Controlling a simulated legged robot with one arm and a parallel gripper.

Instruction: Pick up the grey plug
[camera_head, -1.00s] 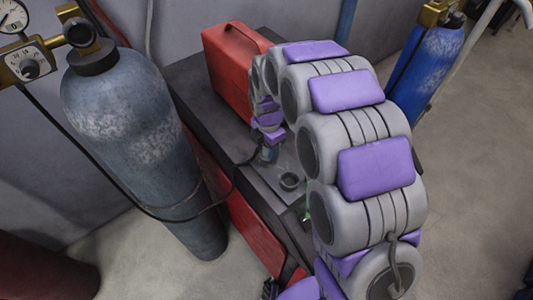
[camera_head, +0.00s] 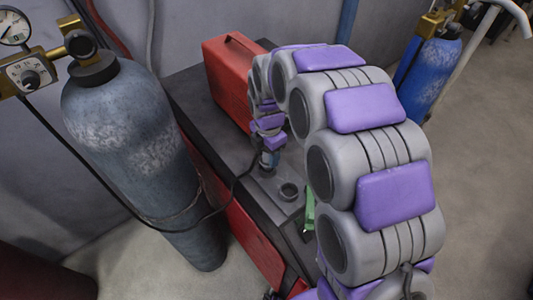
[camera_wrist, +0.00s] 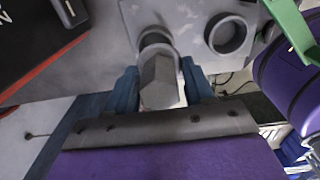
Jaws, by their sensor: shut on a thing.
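The grey plug (camera_wrist: 158,84) shows in the wrist view as a faceted grey body between my two blue fingers. My gripper (camera_wrist: 160,88) is shut on it. Behind the plug is a round collar on a pale grey plate (camera_wrist: 192,58); I cannot tell whether the plug still sits in it. In the head view my gripper (camera_head: 268,160) points down at the plate on the dark bench, left of an open round socket (camera_head: 288,191). The plug is mostly hidden there by my gripper.
A red case (camera_head: 229,80) stands on the dark bench (camera_head: 194,88) behind my gripper. A tall grey gas cylinder (camera_head: 128,150) stands left, with a black cable (camera_head: 236,186) looping from it toward my gripper. A green piece (camera_head: 309,208) lies right of the socket. A blue cylinder (camera_head: 432,68) stands at the back right.

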